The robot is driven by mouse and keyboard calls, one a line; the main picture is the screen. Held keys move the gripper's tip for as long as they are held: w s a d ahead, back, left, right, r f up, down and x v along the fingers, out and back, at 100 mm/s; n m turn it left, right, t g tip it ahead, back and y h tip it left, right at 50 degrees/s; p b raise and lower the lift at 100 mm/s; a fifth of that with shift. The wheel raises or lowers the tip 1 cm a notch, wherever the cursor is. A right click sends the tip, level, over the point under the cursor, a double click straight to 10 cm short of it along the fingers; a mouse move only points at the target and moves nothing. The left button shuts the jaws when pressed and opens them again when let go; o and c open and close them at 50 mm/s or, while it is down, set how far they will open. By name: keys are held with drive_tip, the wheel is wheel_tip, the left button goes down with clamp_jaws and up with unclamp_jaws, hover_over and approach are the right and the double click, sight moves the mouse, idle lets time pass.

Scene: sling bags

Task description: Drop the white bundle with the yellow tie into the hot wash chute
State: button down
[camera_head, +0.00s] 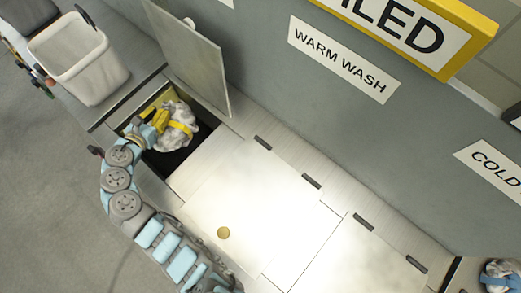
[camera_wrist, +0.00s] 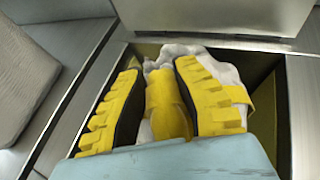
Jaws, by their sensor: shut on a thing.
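The white bundle (camera_head: 180,112) has a yellow tie (camera_head: 181,127) around it and is in my gripper (camera_head: 161,117). My gripper's yellow fingers are shut on it. It is held at the open square chute (camera_head: 170,163), over its dark opening. In the wrist view, white cloth (camera_wrist: 222,73) shows beyond and beside my fingers (camera_wrist: 158,72), and a yellow strip lies between them. The chute's raised lid (camera_head: 192,58) stands at its back. No hot wash label shows, and the underside of the bundle is hidden.
A white bin (camera_head: 80,62) stands at the upper left. Flat closed panels (camera_head: 225,195) extend to the right, with a small brass disc (camera_head: 223,233) on them. Wall signs read WARM WASH (camera_head: 343,60) and COLD (camera_head: 494,168). Another white bundle with a blue tie (camera_head: 500,275) is at the lower right.

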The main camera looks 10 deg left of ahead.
drive_tip(key=c, duration=0.8)
unclamp_jaws()
drive_tip(key=shift+c, duration=0.2)
drive_tip(key=v, duration=1.2)
